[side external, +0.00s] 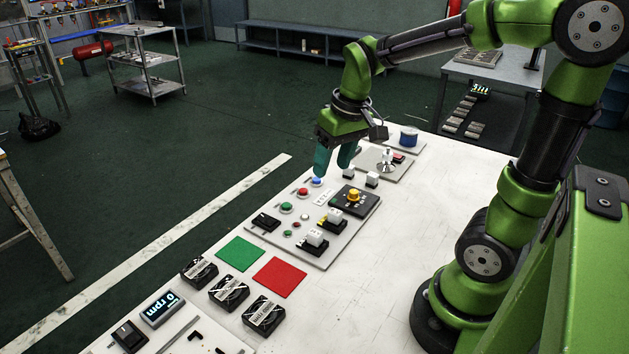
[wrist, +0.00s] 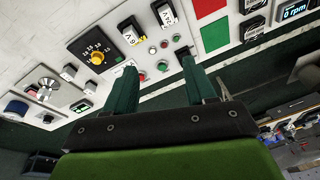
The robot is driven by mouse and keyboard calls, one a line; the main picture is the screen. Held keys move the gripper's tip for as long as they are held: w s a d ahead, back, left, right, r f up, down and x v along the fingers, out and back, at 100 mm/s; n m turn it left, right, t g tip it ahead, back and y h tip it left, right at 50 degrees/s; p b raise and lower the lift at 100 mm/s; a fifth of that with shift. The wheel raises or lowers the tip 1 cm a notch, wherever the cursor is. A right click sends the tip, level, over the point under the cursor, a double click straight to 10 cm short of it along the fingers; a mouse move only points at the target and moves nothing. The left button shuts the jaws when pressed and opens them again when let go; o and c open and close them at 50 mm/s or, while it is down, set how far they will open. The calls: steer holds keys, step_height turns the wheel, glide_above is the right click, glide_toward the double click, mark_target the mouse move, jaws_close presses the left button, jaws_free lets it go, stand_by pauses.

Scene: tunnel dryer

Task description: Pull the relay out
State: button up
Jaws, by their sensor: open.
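Two white relay-like blocks sit upright in black sockets on a grey panel (side external: 343,244). One block (side external: 335,215) is nearer the yellow knob; the other block (side external: 316,237) is nearer the panel's front corner. In the wrist view they show at the top, as one block (wrist: 130,36) and another block (wrist: 166,16) with dark lettering. I cannot tell which one is the relay meant. My gripper (side external: 332,170) has teal fingers, open and empty, above the far end of the panel by the blue button (side external: 317,182). It also shows in the wrist view (wrist: 159,65), apart from both blocks.
A yellow knob (side external: 353,195) on a black dial plate stands beside the blocks. Red and green buttons and a black switch (side external: 265,221) are on the same panel. Two small white cubes (side external: 372,179) stand behind. Green (side external: 240,254) and red (side external: 279,277) squares lie in front.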

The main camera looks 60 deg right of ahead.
mark_target(335, 211)
steer(key=w+d+n+g, duration=0.2)
steer(key=d+n, duration=0.1)
steer(key=d, duration=0.2)
steer(key=shift+g+h, duration=0.3)
step_height(335, 211, down, 18)
steer(key=shift+r, duration=0.2)
steer(key=c, duration=0.6)
steer(key=o, duration=0.6)
steer(key=shift+r, duration=0.1)
